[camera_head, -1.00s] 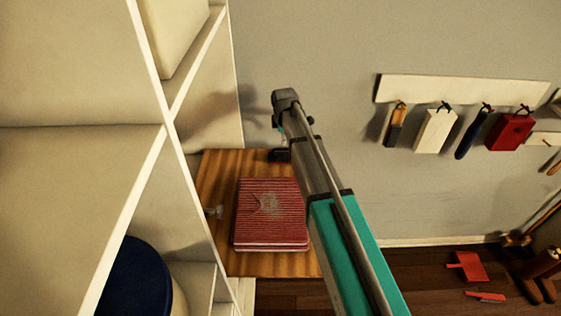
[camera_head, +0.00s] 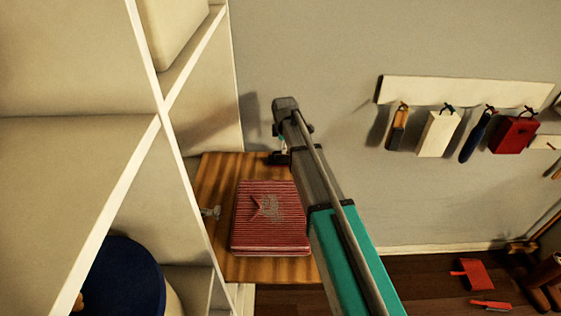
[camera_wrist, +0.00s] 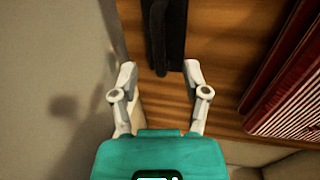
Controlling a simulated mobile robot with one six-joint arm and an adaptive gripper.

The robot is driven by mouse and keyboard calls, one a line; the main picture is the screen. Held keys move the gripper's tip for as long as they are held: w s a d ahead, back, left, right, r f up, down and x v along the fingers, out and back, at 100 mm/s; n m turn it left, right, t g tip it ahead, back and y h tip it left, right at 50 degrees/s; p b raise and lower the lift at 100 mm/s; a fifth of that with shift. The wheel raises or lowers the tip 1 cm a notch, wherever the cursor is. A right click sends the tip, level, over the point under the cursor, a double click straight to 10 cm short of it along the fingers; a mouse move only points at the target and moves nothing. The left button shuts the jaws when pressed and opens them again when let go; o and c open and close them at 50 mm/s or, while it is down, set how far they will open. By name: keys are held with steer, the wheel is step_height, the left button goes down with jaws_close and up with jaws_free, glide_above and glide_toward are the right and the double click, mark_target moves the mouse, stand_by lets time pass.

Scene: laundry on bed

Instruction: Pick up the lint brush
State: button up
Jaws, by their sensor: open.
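A dark, long object that looks like the lint brush (camera_wrist: 165,30) lies on the wooden tabletop, its near end just beyond and between my fingertips in the wrist view. In the head view the dark brush (camera_head: 279,158) shows at the back edge of the wood, partly hidden by my arm. My gripper (camera_wrist: 160,73) is open and empty, with one finger on each side of the line of the brush. I cannot tell the exact height of the fingers above the wood. In the head view my gripper (camera_head: 282,142) is small and partly hidden by my wrist.
A red ribbed stack (camera_head: 270,218) lies on the wooden top (camera_head: 215,180), close right of my gripper in the wrist view. A white shelf (camera_head: 142,150) stands left, and the grey wall (camera_head: 330,50) is close behind. Several tools hang from a white rail (camera_head: 460,91).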

mark_target(283, 157)
steer(key=shift+f, duration=0.2)
steer(key=shift+w+d+f+b, duration=0.1)
steer(key=shift+w+f+b, duration=0.1)
steer(key=shift+f+b, duration=0.65)
steer(key=shift+w+a+f+b, duration=0.1)
steer(key=shift+w+f+b, duration=0.05)
steer(key=shift+f+b, duration=0.65)
steer(key=shift+w+d+f+b, duration=0.1)
steer(key=shift+w+f+b, duration=0.1)
steer(key=shift+f+b, duration=0.65)
steer(key=shift+r, duration=0.15)
jaws_close()
